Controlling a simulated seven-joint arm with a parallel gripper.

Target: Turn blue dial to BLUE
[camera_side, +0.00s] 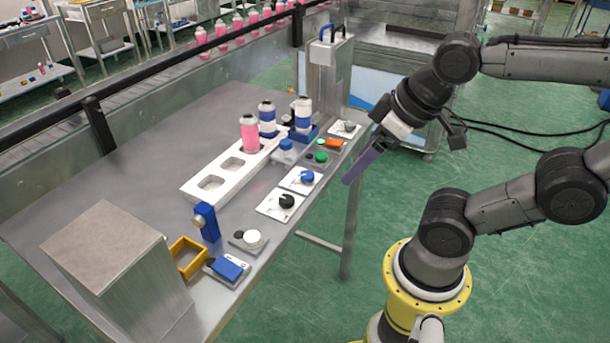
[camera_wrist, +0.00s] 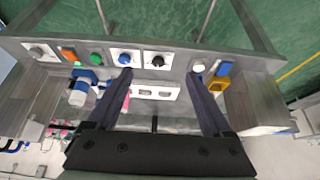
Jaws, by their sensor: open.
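The blue dial (camera_side: 306,177) sits on a white square plate near the front edge of the table in the side view. It also shows in the wrist view (camera_wrist: 124,58), just above the left fingertip in the picture. Its marking and setting are too small to read. My gripper (camera_side: 347,180) is open and empty, up and to the right of the dial, beyond the table edge and apart from it. In the wrist view the two fingers (camera_wrist: 158,76) are spread wide, with nothing between them.
A black dial (camera_side: 287,201) sits beside the blue one, and green (camera_side: 320,157) and orange (camera_side: 330,143) controls lie on the other side. A white tray (camera_side: 207,192) holds a pink bottle (camera_side: 250,133). A grey box (camera_side: 105,248) stands at the near left.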

